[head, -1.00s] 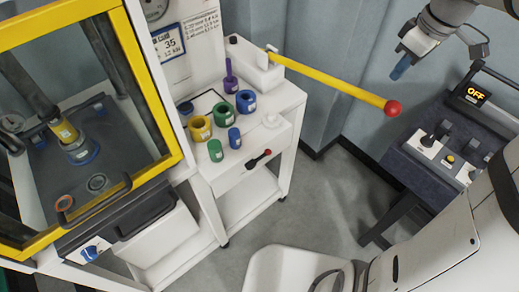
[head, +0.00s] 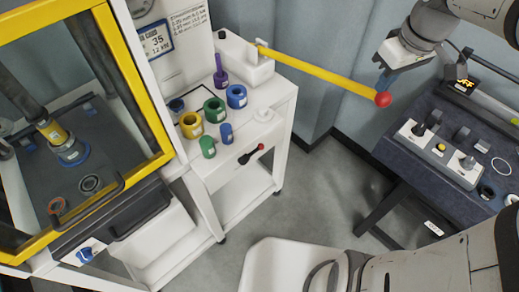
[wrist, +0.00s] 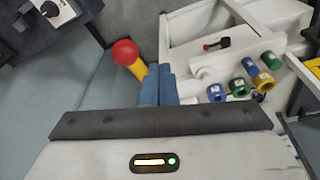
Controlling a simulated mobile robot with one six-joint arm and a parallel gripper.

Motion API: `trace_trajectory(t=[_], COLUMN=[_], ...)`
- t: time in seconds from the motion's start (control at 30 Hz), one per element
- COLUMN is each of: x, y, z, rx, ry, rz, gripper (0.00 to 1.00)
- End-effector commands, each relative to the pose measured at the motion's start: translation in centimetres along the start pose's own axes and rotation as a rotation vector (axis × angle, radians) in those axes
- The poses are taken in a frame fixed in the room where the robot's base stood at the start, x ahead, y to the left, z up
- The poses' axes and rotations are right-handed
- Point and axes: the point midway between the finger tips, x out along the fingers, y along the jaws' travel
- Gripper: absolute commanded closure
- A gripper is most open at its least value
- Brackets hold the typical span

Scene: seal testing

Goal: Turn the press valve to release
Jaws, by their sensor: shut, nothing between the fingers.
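A small black lever with a red tip (head: 252,154) is on the front of the white pump cart. It also shows in the wrist view (wrist: 217,43). A long yellow bar (head: 320,72) ends in a red ball (head: 383,99) and reaches out from the white pump block (head: 243,62). My gripper (head: 383,84) has its blue fingers shut and empty, right by the ball end of the bar. In the wrist view the fingers (wrist: 158,88) partly cover the bar beside the red ball (wrist: 125,52). I cannot tell whether they touch it. The press front carries a blue knob (head: 84,255).
The yellow-framed press cabinet (head: 135,85) stands at left. Several coloured rings and a purple tool (head: 220,70) stand on the cart top (head: 262,98). A dark bench (head: 410,150) with a switch box (head: 440,154) is at right. Grey floor (head: 315,185) lies clear between cart and bench.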

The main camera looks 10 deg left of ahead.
Motion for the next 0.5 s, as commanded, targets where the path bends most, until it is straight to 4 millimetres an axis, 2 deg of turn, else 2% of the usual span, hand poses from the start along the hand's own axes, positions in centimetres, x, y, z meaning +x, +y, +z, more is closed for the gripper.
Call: trace_trajectory(t=[0.03,0.1,0.3,0.5], x=[0.1,0.6,2.5,3.7], y=[-1.7,-3.5,-7.2,-8.6], z=[1.7,3.8,8.8,10.9], rx=[0.077,0.198,0.476,0.601], ry=[0.007,0.017,0.061,0.088], rz=[0.024,0.055,0.115,0.136], gripper=[1.00,1.00,1.00,1.00])
